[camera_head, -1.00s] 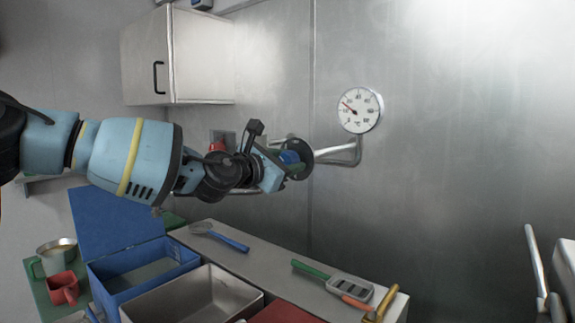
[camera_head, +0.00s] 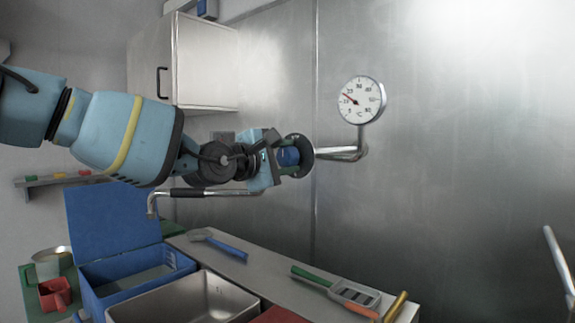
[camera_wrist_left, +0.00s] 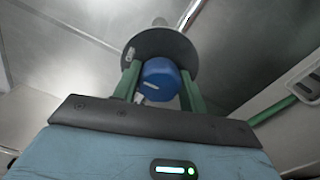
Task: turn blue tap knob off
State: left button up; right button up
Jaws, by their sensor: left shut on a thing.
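The blue tap knob (camera_head: 288,157) sits in front of a dark round disc (camera_head: 300,150) on the metal tap pipe at the wall. My left gripper (camera_head: 286,157) reaches it from the left and is shut on it. In the left wrist view the blue knob (camera_wrist_left: 161,80) lies between the two green fingers (camera_wrist_left: 160,86), with a white mark on its face. The disc (camera_wrist_left: 158,52) shows behind it. A spout (camera_head: 190,193) with a black sleeve runs left below my gripper. My right gripper is out of view.
A round dial gauge (camera_head: 361,100) is on the steel wall right of the knob. A white cabinet (camera_head: 190,62) hangs above my arm. Below are a blue box (camera_head: 135,270), a steel basin (camera_head: 185,300) and a shelf with a blue-handled utensil (camera_head: 228,248) and a green-handled one (camera_head: 330,285).

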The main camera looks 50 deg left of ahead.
pick_arm(q)
jog(key=shift+r+m, duration=0.1)
jog(key=shift+m, duration=0.3)
jog(key=o, duration=1)
jog(key=s, duration=0.7)
jog(key=shift+s+d, duration=0.4)
